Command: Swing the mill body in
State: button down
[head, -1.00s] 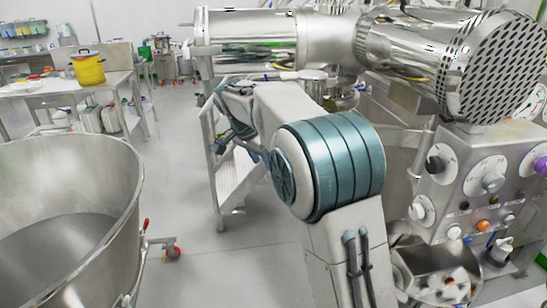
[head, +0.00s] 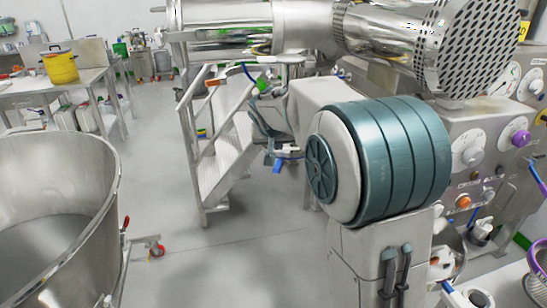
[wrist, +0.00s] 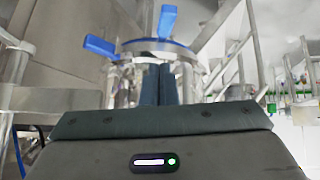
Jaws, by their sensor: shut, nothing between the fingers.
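In the wrist view my gripper (wrist: 158,84) points forward with its two dark fingers together and nothing between them. Just beyond the fingertips is a round steel part with a blue rim (wrist: 190,51), which looks like the mill body. I cannot tell whether the fingers touch it. Two blue levers, one at left (wrist: 101,46) and one at top (wrist: 167,20), stick up from it. In the head view my teal-banded arm joint covers much of the middle, and the mill is mostly hidden behind my arm.
Steel steps (head: 222,160) stand left of my arm. A large steel bowl (head: 85,165) fills the lower left. A control panel with knobs (head: 480,150) is at right, and big steel cylinders (head: 390,40) run overhead. Grey floor is clear between bowl and steps.

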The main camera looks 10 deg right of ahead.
jog(key=d+f+n+t+y+b, duration=0.3)
jog(key=d+n+t+y+b, duration=0.4)
jog(key=n, duration=1)
jog(key=s+f+n+y+b, duration=0.2)
jog(key=s+f+n+y, duration=0.1)
jog(key=s+n+y, duration=0.85)
jog(key=w+a+r+n+h+p, duration=0.2)
jog(key=w+a, duration=0.5)
jog(key=w, duration=0.6)
jog(key=shift+a+r+p, duration=0.15)
jog(key=shift+p, duration=0.5)
jog(key=shift+h, duration=0.35)
